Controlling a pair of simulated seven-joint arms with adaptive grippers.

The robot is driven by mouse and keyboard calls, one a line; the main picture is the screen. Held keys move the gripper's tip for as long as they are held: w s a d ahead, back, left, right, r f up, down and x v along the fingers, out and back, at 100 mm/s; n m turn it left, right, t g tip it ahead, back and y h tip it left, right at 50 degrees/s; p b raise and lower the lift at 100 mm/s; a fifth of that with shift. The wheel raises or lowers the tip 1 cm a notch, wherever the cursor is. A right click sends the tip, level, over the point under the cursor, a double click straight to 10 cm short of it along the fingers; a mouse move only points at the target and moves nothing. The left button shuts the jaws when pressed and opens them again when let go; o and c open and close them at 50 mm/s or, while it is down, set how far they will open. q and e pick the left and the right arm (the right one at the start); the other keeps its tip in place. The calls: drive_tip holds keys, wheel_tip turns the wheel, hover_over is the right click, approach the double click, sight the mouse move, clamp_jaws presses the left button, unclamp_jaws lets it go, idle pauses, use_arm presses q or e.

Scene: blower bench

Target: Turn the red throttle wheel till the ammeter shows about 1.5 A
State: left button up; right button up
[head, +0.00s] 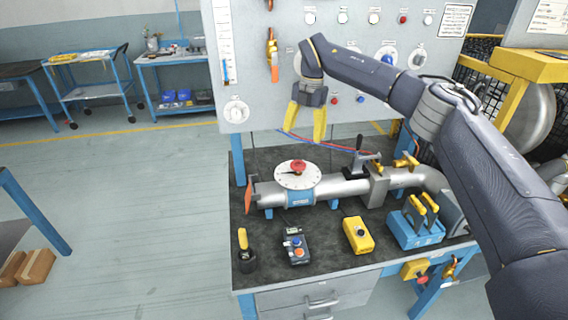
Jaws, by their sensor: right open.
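The red throttle wheel (298,166) sits on a round white scale plate (288,181) on top of the silver pipe (343,188). My right gripper (303,133) hangs above and behind the wheel in the picture, in front of the panel. Its yellow fingers point down, are spread apart and hold nothing. It does not appear to touch the wheel. Several round dials are on the panel, such as a blue-centred dial (387,58). I cannot tell which is the ammeter, and no reading is legible. My right arm covers part of the panel. My left gripper is not in view.
On the dark bench (330,262) stand a black holder with a yellow handle (243,240), a black button box (294,246), a yellow box (358,235) and a blue unit with yellow uprights (415,228). A black lever (357,160) rises right of the wheel. Red and blue wires hang behind.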

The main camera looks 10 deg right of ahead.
sight(298, 163)
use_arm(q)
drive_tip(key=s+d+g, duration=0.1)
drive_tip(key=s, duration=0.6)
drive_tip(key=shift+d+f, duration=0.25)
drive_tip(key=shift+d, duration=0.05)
use_arm(e)
drive_tip(key=shift+h, duration=0.5)
drive_tip(key=f, duration=0.4)
drive_tip(key=a+f, duration=0.1)
drive_tip(key=f, duration=0.7)
drive_tip(key=shift+w+a+f, duration=0.15)
drive_tip(key=shift+w+f, duration=0.05)
drive_tip(key=shift+c, duration=0.3)
drive_tip(key=c, duration=1.2)
drive_tip(key=shift+c, duration=0.3)
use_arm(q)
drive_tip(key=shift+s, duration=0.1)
use_arm(e)
drive_tip(key=shift+n, duration=0.3)
